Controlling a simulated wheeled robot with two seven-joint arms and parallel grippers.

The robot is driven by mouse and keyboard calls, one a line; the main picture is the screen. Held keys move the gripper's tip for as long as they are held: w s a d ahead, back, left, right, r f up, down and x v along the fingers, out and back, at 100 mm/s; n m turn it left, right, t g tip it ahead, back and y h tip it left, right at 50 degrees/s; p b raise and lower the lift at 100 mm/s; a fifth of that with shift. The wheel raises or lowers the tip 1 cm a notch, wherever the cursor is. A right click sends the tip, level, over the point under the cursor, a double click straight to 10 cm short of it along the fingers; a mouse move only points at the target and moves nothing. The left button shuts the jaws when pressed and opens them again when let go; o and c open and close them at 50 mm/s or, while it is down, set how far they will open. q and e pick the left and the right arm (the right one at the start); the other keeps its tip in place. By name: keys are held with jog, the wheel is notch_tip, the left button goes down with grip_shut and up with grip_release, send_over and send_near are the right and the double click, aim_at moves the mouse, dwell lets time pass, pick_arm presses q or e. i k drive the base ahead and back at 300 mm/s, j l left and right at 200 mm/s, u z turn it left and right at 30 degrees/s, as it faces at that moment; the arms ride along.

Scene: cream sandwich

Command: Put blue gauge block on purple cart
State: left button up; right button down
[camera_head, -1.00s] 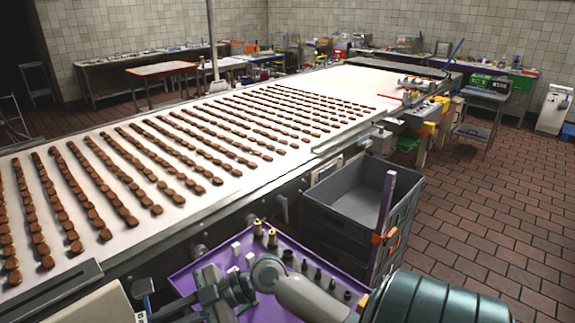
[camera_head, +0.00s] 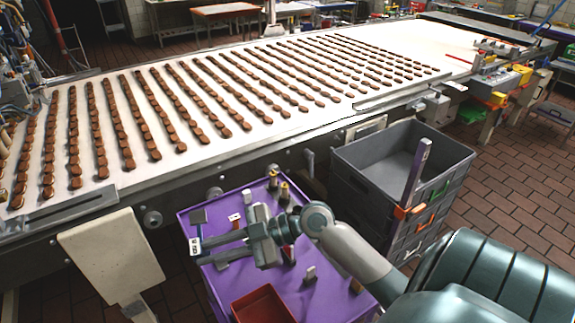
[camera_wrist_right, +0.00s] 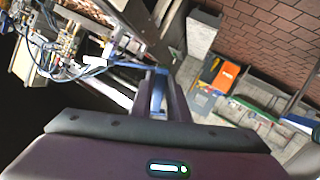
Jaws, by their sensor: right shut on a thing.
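The purple cart (camera_head: 217,284) stands below the conveyor's near side, its flat top carrying small parts. My right gripper (camera_head: 196,246) reaches left across the cart top, with its fingertips by the left edge. It is shut on the blue gauge block (camera_head: 199,231), a narrow blue piece with a dark grey top and a white label face. In the wrist view the blue block (camera_wrist_right: 158,96) shows between the fingers. The block is near the cart's left edge; I cannot tell whether it touches the top. My left gripper is not in view.
A red tray (camera_head: 263,306) sits at the cart's front. Small pegs and blocks, including brass-topped ones (camera_head: 284,193), stand along its back and right. Stacked grey crates (camera_head: 362,160) are to the right. The conveyor (camera_head: 150,185) with brown biscuits runs behind.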

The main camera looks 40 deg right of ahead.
aim_at(301, 256)
jog(key=k+l, duration=0.1)
jog(key=l, duration=0.35)
jog(key=l+u, duration=0.1)
jog(key=l, duration=0.3)
jog(key=k+l+u, duration=0.1)
jog(key=l, duration=0.3)
jog(key=k+l, duration=0.15)
jog(key=l, duration=0.3)
jog(key=k+l+u, duration=0.1)
jog(key=l, duration=0.3)
jog(key=k+l, duration=0.15)
jog(key=l, duration=0.25)
jog(key=i+u, duration=0.05)
